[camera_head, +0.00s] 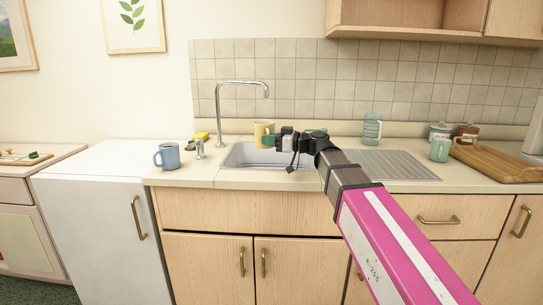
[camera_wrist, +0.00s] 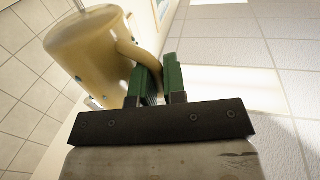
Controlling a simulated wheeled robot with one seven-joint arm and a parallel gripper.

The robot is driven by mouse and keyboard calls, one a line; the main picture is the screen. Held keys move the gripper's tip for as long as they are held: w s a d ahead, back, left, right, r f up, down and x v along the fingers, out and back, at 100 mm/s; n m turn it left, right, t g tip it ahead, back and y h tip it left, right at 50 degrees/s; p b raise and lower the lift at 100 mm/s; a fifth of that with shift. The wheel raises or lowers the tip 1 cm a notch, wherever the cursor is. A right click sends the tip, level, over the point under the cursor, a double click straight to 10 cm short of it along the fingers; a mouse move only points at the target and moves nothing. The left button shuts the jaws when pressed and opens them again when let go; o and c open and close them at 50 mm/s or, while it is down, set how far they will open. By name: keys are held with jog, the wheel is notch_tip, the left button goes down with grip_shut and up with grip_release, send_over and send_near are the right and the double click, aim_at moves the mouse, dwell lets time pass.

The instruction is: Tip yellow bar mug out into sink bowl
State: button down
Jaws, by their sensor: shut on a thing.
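The yellow mug (camera_head: 263,134) is above the back left part of the sink bowl (camera_head: 243,156) in the head view. It looks close to upright there. My gripper (camera_head: 282,138) reaches in from the right and is shut on the mug's handle. In the wrist view the yellow mug (camera_wrist: 88,50) fills the upper left, with its handle between the green fingers of my gripper (camera_wrist: 153,82). The inside of the mug is hidden, so I cannot tell what it holds. My gripper and arm cover part of the sink bowl.
A chrome faucet (camera_head: 219,115) arches close left of the mug. A blue mug (camera_head: 167,155) and a yellow sponge (camera_head: 200,136) are left of the sink. The ribbed drainboard (camera_head: 395,165), a green glass (camera_head: 372,129), a green mug (camera_head: 439,149) and a wooden tray (camera_head: 498,160) are right.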

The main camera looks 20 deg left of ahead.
aim_at(269, 126)
jog(key=shift+r, duration=2.45)
